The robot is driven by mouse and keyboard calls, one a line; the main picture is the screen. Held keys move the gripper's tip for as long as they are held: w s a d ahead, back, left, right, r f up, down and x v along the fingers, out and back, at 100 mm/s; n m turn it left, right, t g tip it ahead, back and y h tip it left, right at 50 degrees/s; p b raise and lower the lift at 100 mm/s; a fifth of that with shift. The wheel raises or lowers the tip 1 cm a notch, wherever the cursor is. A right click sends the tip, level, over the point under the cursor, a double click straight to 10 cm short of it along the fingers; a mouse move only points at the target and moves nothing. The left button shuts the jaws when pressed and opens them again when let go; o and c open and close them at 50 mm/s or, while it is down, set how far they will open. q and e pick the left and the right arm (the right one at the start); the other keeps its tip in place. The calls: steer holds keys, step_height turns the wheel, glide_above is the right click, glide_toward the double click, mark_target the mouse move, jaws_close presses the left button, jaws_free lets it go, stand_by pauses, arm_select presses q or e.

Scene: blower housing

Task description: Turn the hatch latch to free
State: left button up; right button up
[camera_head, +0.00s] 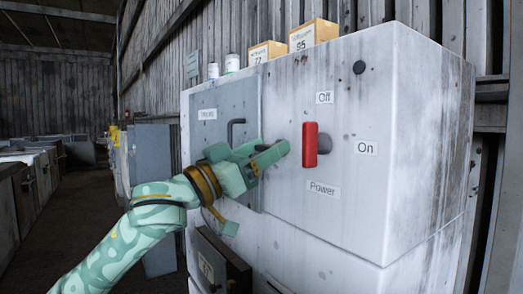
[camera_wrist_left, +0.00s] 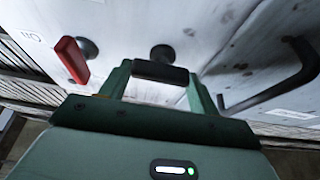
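The hatch latch (camera_wrist_left: 160,72) is a short dark bar in front of a round dark pivot on the white housing. In the left wrist view it spans the gap between the two fingers of my left gripper (camera_wrist_left: 161,79), with a finger against each end. In the head view my left gripper (camera_head: 266,156) is at the right edge of the grey hatch (camera_head: 225,102) and hides most of the latch. The hatch lies flat against the housing and has a dark bent handle (camera_head: 234,124). My right gripper is in neither view.
A red power switch (camera_head: 310,146) stands upright just right of my gripper; it also shows in the left wrist view (camera_wrist_left: 71,59). The housing (camera_head: 420,130) carries boxes (camera_head: 313,34) and small cans on top. A dark open flap (camera_head: 222,262) juts out below.

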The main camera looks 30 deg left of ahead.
arm_select(q)
steer(key=shift+m, duration=0.3)
steer(key=m+h+p, duration=0.1)
steer(key=m, duration=0.1)
steer(key=m+g+h+p, duration=0.1)
steer(key=m+p, duration=0.1)
steer(key=shift+r+m, duration=0.2)
steer(key=shift+m, duration=0.1)
steer(key=m+g+h+p, duration=0.1)
steer(key=m+g+p, duration=0.1)
steer(key=m+p, duration=0.3)
steer(key=m+g+h+p, duration=0.1)
steer(key=m+g+p, duration=0.1)
steer(key=m+p, duration=0.3)
steer(key=m+g+p, duration=0.2)
steer(key=m+p, duration=0.3)
steer(key=p, duration=0.1)
steer(key=shift+g+h+p, duration=0.3)
steer(key=shift+h, duration=0.1)
steer(key=shift+f+m+p, duration=0.1)
steer(key=shift+m+p, duration=0.9)
steer(key=shift+p, duration=0.15)
steer(key=shift+f+m, duration=0.1)
steer(key=shift+m, duration=0.2)
steer(key=o, duration=1)
